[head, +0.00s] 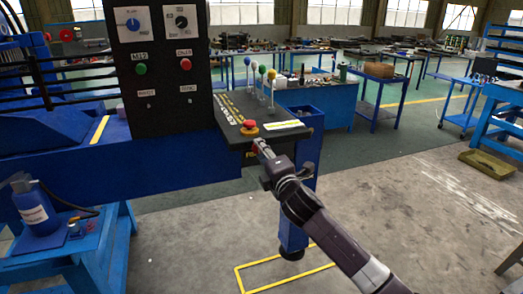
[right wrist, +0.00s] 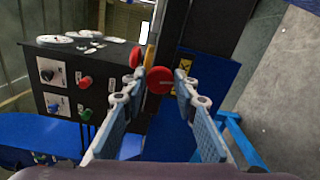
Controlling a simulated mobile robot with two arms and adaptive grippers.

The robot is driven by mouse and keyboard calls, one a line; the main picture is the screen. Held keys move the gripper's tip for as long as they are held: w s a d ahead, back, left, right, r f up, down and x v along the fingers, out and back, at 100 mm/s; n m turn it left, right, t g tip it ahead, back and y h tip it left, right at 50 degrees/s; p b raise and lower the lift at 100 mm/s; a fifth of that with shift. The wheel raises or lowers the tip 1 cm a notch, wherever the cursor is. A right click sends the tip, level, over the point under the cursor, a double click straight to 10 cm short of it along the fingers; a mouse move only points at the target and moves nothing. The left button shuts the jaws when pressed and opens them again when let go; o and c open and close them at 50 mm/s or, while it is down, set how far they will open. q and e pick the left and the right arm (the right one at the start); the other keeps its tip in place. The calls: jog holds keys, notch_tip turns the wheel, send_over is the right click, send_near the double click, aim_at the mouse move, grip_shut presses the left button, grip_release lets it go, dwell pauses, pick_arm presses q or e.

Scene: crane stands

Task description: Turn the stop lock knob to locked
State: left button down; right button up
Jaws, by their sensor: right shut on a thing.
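The round red knob (right wrist: 160,80), which I take to be the stop lock knob, sits between the fingertips of my right gripper (right wrist: 162,82) in the right wrist view. A faint mark crosses its face, but I cannot tell its lock setting. In the head view my right gripper (head: 259,147) is at the front face of the black console (head: 228,108), and its fingers hide the knob. The gripper is shut on the knob. A red mushroom button on a yellow base (head: 250,127) stands on the console top, just above the gripper. My left gripper is not in view.
Several ball-topped levers (head: 262,75) rise from the console. A black panel (head: 162,55) with dials, a green button and a red button stands to the left. A blue post (head: 306,165) is under the console. The floor to the right (head: 430,215) is open.

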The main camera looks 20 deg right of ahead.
jog(key=shift+f+m, duration=0.15)
jog(key=shift+m, duration=0.85)
jog(key=o, duration=1.1)
jog(key=shift+s, duration=0.1)
jog(key=s, duration=1.2)
jog(key=shift+d, duration=0.2)
jog(key=shift+w, duration=0.1)
